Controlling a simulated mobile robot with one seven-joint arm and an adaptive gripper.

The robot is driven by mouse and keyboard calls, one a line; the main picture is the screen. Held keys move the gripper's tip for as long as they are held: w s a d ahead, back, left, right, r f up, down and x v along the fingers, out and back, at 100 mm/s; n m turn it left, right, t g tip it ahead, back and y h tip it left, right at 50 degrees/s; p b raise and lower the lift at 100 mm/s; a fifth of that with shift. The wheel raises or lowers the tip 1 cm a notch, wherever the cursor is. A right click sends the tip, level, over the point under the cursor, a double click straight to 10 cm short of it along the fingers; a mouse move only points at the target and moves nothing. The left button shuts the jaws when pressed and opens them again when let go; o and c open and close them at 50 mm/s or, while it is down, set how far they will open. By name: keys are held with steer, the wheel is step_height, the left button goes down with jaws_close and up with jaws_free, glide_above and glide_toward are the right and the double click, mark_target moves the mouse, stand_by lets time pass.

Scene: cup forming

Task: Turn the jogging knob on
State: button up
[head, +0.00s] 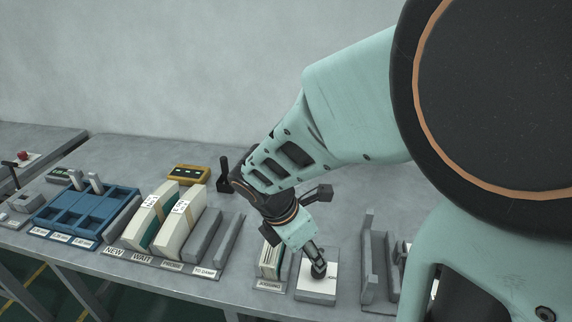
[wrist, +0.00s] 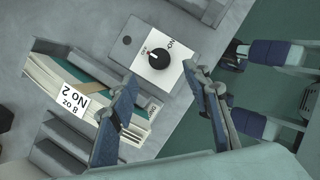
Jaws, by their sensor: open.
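The knob (wrist: 159,57) is a round black dial on a white-faced grey box (wrist: 183,50). A small reddish mark sits at its upper left and black lettering that looks like "ON" at its upper right. Its light pointer line seems to face the reddish mark. In the head view the box (head: 316,296) stands near the table's front edge. My gripper (head: 318,264) points down over it and largely hides the knob there. In the wrist view my gripper (wrist: 161,76) is open, its two fingers apart on either side below the knob. Nothing is between the fingers; contact is not visible.
A rack of cards (head: 269,262) stands close left of the box, and a grey holder (head: 368,275) to its right. The wall (head: 150,70) rises behind the table.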

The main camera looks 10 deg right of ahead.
steer(key=b+x, duration=0.1)
steer(key=x, duration=0.7)
steer(key=shift+d+f+b, duration=0.1)
steer(key=shift+f+b, duration=0.15)
steer(key=shift+b, duration=0.1)
steer(key=shift+w, duration=0.1)
steer(key=c, duration=1.2)
steer(key=shift+o, duration=0.2)
